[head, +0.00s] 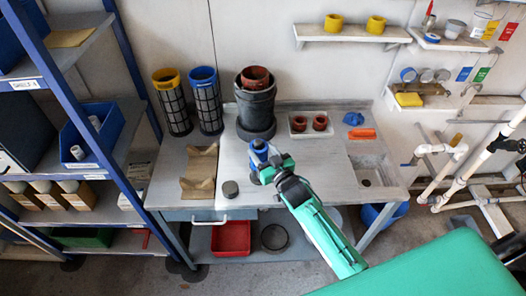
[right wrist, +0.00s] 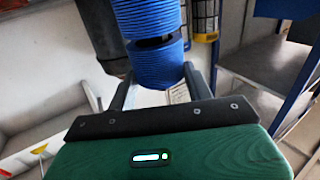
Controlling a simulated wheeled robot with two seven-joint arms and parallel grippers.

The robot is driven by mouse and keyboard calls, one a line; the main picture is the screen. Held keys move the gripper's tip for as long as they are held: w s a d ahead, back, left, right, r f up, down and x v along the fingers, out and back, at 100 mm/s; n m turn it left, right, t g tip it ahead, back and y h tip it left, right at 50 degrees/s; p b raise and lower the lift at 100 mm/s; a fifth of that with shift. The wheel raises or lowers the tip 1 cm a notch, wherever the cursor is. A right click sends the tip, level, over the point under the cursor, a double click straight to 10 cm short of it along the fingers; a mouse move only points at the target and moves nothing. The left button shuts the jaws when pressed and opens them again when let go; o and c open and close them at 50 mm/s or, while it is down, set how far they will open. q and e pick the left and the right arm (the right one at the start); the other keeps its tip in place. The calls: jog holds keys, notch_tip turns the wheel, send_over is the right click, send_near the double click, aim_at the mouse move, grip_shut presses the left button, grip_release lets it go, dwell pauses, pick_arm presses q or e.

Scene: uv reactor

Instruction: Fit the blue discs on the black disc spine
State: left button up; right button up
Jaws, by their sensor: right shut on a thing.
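Ribbed blue discs form a stack (head: 259,147) above the middle of the workbench. The right wrist view shows an upper blue stack (right wrist: 148,17) and a lower blue stack (right wrist: 156,66), with a narrow dark gap between them. My right gripper (head: 268,165) is shut on the lower blue discs, one finger on each side; its fingers also show in the right wrist view (right wrist: 159,78). The black disc spine is not clearly visible; the dark gap may show part of it, but I cannot tell. My left gripper is not in view.
A dark grey vessel (head: 256,108) with a reddish-brown ring stands behind the gripper. Yellow-topped (head: 171,103) and blue-topped (head: 205,101) mesh cylinders stand left of it. A sink (head: 372,172) is right.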

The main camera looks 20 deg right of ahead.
jog(key=shift+f, duration=0.45)
jog(key=o, duration=1.1)
jog(key=shift+c, duration=0.2)
jog(key=shift+s, duration=0.1)
jog(key=b+v, duration=0.3)
jog(key=v, duration=1)
jog(key=shift+s+b, duration=0.35)
jog(key=shift+b, duration=0.05)
